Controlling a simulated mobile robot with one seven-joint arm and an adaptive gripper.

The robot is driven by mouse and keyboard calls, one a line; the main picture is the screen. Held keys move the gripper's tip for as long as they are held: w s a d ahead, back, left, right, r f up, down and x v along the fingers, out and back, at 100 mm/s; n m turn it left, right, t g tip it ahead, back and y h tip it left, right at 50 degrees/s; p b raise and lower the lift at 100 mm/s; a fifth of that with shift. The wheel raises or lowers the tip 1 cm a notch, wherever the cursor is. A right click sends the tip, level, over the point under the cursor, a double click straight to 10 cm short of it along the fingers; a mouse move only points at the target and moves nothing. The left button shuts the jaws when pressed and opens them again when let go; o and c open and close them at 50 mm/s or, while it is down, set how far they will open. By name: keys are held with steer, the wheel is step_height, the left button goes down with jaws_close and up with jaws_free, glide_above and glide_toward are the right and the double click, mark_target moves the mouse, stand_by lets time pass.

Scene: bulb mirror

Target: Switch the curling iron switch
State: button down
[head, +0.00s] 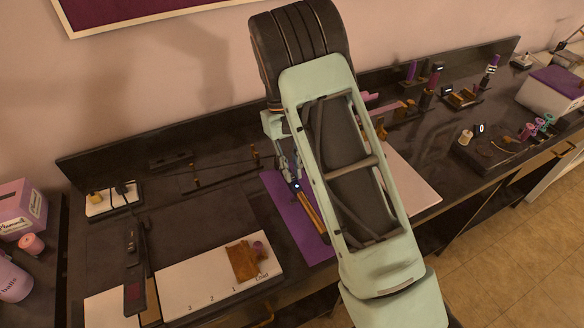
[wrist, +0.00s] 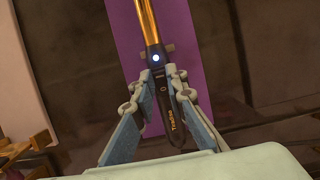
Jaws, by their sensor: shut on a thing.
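The curling iron (head: 311,211) has a gold barrel and a black handle and is over a purple mat (head: 286,222) on the dark counter. In the wrist view the curling iron (wrist: 172,112) shows its handle running between my fingers, with lettering on it. A round button-like spot (wrist: 156,58) glows white-blue where the handle meets the barrel, just beyond the fingertips. My gripper (head: 291,172) is shut on the handle, one finger on each side, and it fills the lower wrist view (wrist: 157,88).
Several bottles and a lidded box (head: 549,103) stand at the right.

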steer(key=c, duration=1.9)
jaws_free()
steer(key=shift+c, duration=0.2)
steer(key=v, duration=1.2)
